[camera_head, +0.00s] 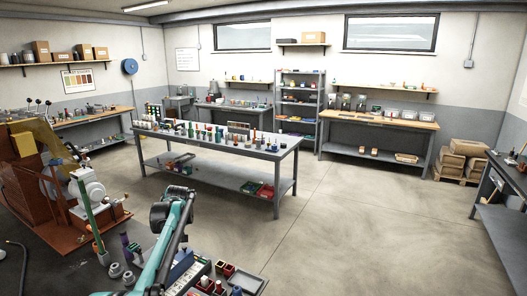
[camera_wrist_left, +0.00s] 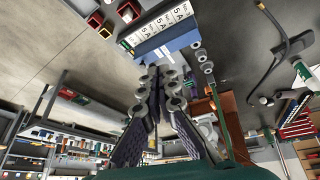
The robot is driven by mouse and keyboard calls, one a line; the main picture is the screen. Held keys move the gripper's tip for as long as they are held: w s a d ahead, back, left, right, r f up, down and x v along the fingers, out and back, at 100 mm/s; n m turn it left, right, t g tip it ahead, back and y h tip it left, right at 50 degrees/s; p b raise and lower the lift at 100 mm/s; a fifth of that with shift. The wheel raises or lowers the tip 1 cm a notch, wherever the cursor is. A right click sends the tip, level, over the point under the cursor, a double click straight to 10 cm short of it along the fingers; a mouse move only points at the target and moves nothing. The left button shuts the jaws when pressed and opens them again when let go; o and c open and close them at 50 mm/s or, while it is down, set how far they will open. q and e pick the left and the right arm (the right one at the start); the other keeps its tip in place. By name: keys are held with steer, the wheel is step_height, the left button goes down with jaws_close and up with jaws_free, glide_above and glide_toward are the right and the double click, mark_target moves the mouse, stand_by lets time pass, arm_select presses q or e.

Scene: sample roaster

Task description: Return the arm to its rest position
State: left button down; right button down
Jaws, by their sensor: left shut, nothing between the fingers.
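My left arm (camera_head: 172,240) is teal and dark grey and rises from the bottom of the head view, bent at a dark joint. My left gripper (camera_wrist_left: 157,80) shows in the left wrist view as two dark purple-grey fingers. The fingers come together toward their tips, shut with nothing held. I cannot clearly make out this gripper in the head view. My right arm and gripper are not in view.
A blue box with white labels (camera_wrist_left: 160,30) lies beyond the fingers in the wrist view. An orange-brown machine (camera_head: 35,190) stands at left. A grey workbench (camera_head: 245,150) with several small items stands ahead. Open floor (camera_head: 370,225) lies to the right.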

arm_select(q)
steer(key=s+d+r+m+b, duration=0.1)
steer(key=s+d+r+m, duration=0.15)
steer(key=s, duration=0.45)
steer(key=s+d+r+m+t+h+b, duration=0.1)
steer(key=s+d, duration=0.2)
steer(key=s, duration=0.5)
steer(key=s+d+r+m+b, duration=0.1)
steer(key=s+d+b, duration=0.15)
steer(key=s, duration=0.45)
steer(key=s+d+f+m+t+h+b, duration=0.1)
steer(key=s+d+f+m, duration=0.1)
steer(key=s+f, duration=0.4)
steer(key=s+d+f+m+t+b, duration=0.1)
steer(key=s+f, duration=0.5)
steer(key=s, duration=0.9)
steer(key=shift+d+f+m+h, duration=0.4)
steer(key=shift+d+m, duration=0.15)
steer(key=shift+d, duration=0.7)
